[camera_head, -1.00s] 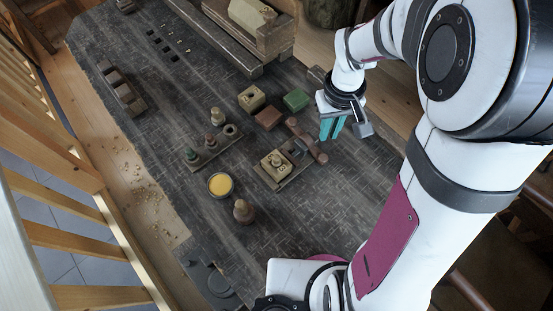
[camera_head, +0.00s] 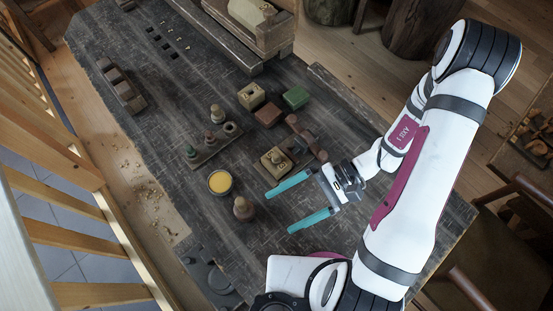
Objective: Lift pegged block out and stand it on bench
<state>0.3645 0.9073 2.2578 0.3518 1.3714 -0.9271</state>
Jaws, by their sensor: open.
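A cream block with small pegs on top (camera_head: 276,159) sits upright on a dark wooden holder (camera_head: 294,168), near the middle of the bench (camera_head: 180,110). How deep it sits in the holder is too small to tell. My gripper (camera_head: 279,212) is open and empty, its two teal fingers spread and pointing left. In the picture it is below the pegged block and apart from it.
A cream block with a hole (camera_head: 251,97), a brown block (camera_head: 268,115) and a green block (camera_head: 296,97) stand behind. A rack with turned pieces (camera_head: 216,144), a yellow-filled bowl (camera_head: 220,182) and a turned spool (camera_head: 243,209) are left.

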